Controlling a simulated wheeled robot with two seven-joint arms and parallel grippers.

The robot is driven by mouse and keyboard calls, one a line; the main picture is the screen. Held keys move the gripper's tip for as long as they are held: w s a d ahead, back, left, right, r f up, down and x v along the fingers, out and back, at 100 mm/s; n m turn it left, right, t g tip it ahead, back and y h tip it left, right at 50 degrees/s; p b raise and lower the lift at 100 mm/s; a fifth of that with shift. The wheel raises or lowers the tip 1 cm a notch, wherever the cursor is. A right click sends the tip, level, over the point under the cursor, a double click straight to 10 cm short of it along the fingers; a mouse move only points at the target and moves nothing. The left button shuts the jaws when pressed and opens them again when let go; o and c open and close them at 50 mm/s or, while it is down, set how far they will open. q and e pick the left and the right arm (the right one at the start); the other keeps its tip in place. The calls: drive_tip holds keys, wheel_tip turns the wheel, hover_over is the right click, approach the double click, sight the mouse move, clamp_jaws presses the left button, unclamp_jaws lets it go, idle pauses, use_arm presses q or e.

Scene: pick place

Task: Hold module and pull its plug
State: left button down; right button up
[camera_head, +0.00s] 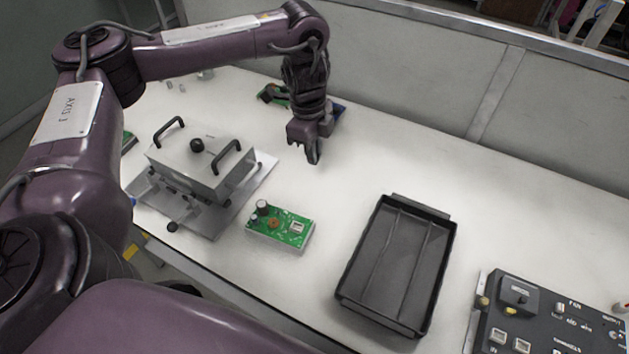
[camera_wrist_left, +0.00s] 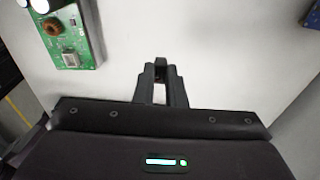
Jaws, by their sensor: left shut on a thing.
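A green circuit-board module (camera_head: 280,226) with a round coil, capacitors and a pale square connector lies on the white table in front of the grey fixture. It also shows at the upper left of the left wrist view (camera_wrist_left: 88,38). My left gripper (camera_head: 312,158) points down over the table, behind the module and apart from it. In the left wrist view its fingers (camera_wrist_left: 160,75) are close together on a small dark piece (camera_wrist_left: 160,62) at the tips. I cannot tell clearly whether this is the plug. My right gripper is not in view.
A grey fixture box (camera_head: 202,168) with black handles stands at the left. An empty black tray (camera_head: 440,270) lies right of the module, and a dark control panel (camera_head: 545,325) at the lower right. Another green board (camera_head: 272,94) lies behind my gripper. The table right of my gripper is clear.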

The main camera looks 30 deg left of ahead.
use_arm(q)
wheel_tip(320, 180, down, 6)
drive_tip(key=shift+r+b, duration=0.15)
drive_tip(key=shift+b, duration=0.7)
drive_tip(key=shift+f, duration=1.4)
drive_tip(key=shift+f, duration=0.15)
drive_tip(key=c, duration=1.5)
unclamp_jaws()
drive_tip(key=shift+r, duration=0.4)
drive_tip(key=r+p, duration=0.1)
drive_tip(key=r, duration=0.3)
drive_tip(key=r+p, duration=0.1)
drive_tip(key=r, duration=0.2)
drive_tip(key=a+r+p, duration=0.1)
drive_tip(key=r, duration=0.3)
drive_tip(key=shift+r+p, duration=0.3)
drive_tip(key=shift+p, duration=0.1)
